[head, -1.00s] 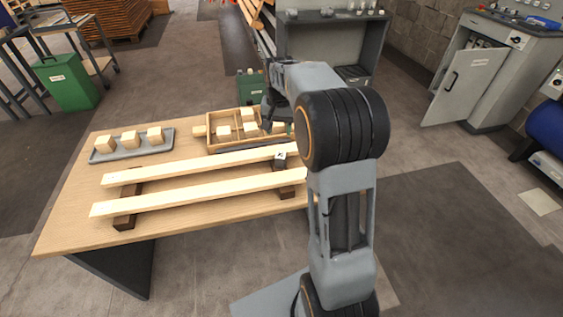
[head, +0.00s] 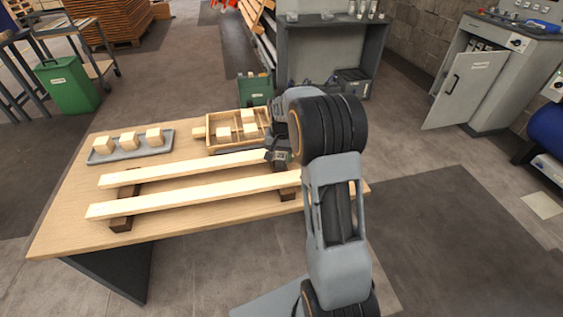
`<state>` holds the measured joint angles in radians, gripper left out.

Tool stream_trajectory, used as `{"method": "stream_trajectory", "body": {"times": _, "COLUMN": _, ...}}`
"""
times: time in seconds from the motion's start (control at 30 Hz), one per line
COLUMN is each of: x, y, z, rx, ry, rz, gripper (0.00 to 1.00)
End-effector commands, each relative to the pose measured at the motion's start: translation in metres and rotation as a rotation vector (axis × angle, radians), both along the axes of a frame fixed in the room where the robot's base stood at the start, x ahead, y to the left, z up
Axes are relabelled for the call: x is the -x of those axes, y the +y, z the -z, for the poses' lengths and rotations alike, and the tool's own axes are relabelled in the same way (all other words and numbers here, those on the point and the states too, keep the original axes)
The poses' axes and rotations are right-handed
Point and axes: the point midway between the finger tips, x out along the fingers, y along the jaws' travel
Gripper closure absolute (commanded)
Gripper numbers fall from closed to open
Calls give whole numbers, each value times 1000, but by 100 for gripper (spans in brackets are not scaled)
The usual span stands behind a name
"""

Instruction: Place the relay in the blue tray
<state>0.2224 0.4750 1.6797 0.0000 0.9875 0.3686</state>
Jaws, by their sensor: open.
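A shallow grey-blue tray (head: 158,150), the only tray of that tint, lies at the table's back left with three pale wooden blocks in it. My gripper (head: 279,158) is low at the right part of the far wooden slat, pointing down, and counts as open. Its fingers are small and dark here. A small dark piece with a pale top showed at this spot earlier; my gripper now covers it. I cannot tell whether it is the relay, and no other relay is clear.
A wooden divided box (head: 212,148) with pale blocks stands behind the slats, partly behind my arm. Two long slats, far (head: 180,170) and near (head: 190,195), lie raised on dark runners across the table (head: 70,215). The table's front left is clear.

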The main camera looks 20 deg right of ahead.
Motion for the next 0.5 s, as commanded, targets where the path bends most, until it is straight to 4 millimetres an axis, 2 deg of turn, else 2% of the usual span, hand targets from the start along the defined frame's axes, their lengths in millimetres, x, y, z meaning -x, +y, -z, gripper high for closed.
{"method": "stream_trajectory", "body": {"times": 0.03, "x": 1, "y": 0, "z": 8, "rx": 0, "ry": 2, "rz": 0, "gripper": 49}}
{"method": "stream_trajectory", "body": {"times": 0.2, "x": 0, "y": 0, "z": 21, "rx": 0, "ry": 0, "rz": 0, "gripper": 49}}
{"method": "stream_trajectory", "body": {"times": 0.5, "x": 0, "y": 0, "z": 23, "rx": 1, "ry": -1, "rz": 0, "gripper": 51}}
